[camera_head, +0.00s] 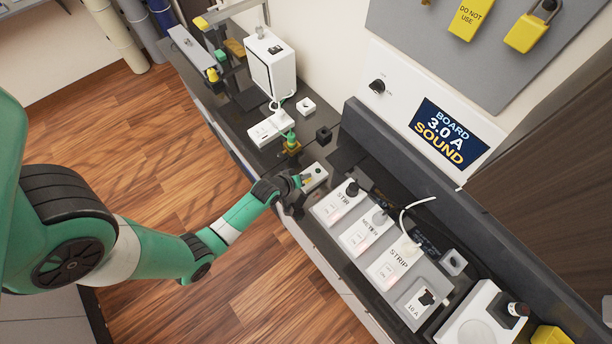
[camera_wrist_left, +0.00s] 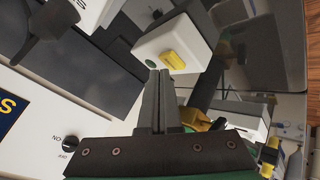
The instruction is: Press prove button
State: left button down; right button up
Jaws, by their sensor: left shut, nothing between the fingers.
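A small white box (camera_head: 314,176) sits on the bench between the green-and-yellow item and the STIR block. In the left wrist view the box (camera_wrist_left: 190,42) shows a yellow rectangular piece (camera_wrist_left: 173,59) and a small dark round spot (camera_wrist_left: 150,64). No label reading "prove" is legible on it. My left gripper (camera_head: 301,181) is at the box's near left side. In the left wrist view its fingers (camera_wrist_left: 161,74) are shut and empty, with the tips close to the dark spot. I cannot tell whether they touch the box. My right gripper is not in view.
The STIR (camera_head: 335,207), middle (camera_head: 364,235) and STRIP (camera_head: 389,269) switch blocks stand in a row to the right. Behind them is a panel with a screen reading "BOARD 3.0 A SOUND" (camera_head: 438,132). A green-and-yellow item (camera_head: 291,145) stands close behind the gripper.

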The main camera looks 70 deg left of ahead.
pick_arm(q)
jog(key=shift+f+b, duration=0.4)
jog(key=shift+f, duration=0.1)
dwell(0.3)
jog(key=shift+r+p, duration=0.45)
jog(key=shift+p, duration=0.1)
notch_tip(320, 180, up, 6)
jog(key=p, duration=0.6)
jog(key=shift+r, duration=0.1)
